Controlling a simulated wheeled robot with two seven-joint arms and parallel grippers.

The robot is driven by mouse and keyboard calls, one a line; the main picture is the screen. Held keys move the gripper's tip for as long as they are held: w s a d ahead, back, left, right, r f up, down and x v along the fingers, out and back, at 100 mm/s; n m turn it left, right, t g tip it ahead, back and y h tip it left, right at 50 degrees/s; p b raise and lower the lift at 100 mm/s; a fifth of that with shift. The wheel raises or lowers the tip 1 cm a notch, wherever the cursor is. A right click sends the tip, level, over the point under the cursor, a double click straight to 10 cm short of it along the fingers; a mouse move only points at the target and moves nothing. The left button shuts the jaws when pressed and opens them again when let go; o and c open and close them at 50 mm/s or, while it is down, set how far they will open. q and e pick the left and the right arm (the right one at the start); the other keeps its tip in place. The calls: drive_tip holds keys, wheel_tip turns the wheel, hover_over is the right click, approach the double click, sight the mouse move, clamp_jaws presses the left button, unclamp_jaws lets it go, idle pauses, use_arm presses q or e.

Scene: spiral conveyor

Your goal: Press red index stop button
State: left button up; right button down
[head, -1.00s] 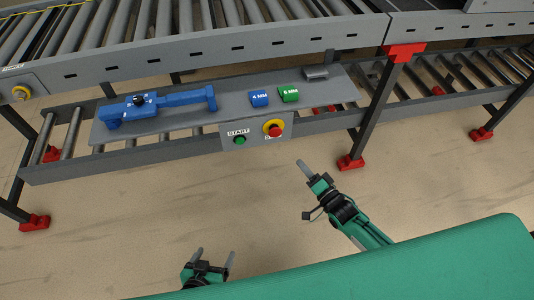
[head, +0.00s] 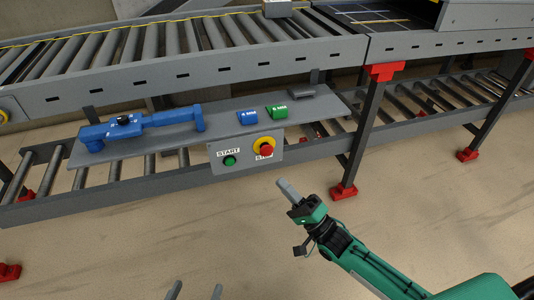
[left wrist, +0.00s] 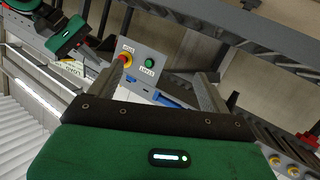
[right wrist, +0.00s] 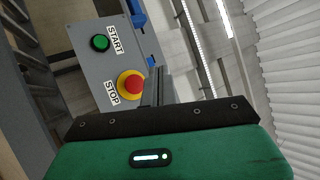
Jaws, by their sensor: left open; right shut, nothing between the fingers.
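The red stop button (head: 266,151) sits on a yellow ring on the grey control box (head: 246,160), right of the green start button (head: 229,160). In the right wrist view the red button (right wrist: 131,85) is just ahead and left of my right gripper (right wrist: 157,82), whose fingers are together and empty. In the head view my right gripper (head: 287,188) is below and slightly right of the button, apart from it. My left gripper (head: 195,291) is open and empty at the bottom edge; its fingers (left wrist: 159,77) also show in the left wrist view.
A grey shelf (head: 175,140) above the box carries a blue tool (head: 140,127), a blue block (head: 247,117) and a green block (head: 277,112). Roller conveyors (head: 130,62) run behind. A leg with a red foot (head: 343,191) stands right of the box.

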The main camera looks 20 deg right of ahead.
drive_tip(key=b, duration=0.3)
approach(267, 151)
drive_tip(key=w+a+r, duration=0.2)
drive_tip(key=a+r, duration=0.2)
use_arm(q)
drive_tip(key=w+a+r+t, duration=0.2)
drive_tip(key=r+t, duration=0.3)
drive_tip(key=r, duration=0.2)
drive_tip(key=w+a+r+t, duration=0.2)
drive_tip(key=r+t, duration=0.3)
drive_tip(key=r, duration=0.3)
drive_tip(key=shift+r+h, duration=0.2)
drive_tip(key=shift+h, duration=0.1)
use_arm(e)
drive_tip(key=shift+w+d+r, duration=0.1)
drive_tip(key=shift+w, duration=0.2)
use_arm(q)
drive_tip(key=shift+a, duration=0.1)
use_arm(e)
drive_tip(key=shift+w, duration=0.15)
use_arm(q)
drive_tip(key=shift+w, duration=0.1)
use_arm(e)
drive_tip(key=shift+w, duration=0.3)
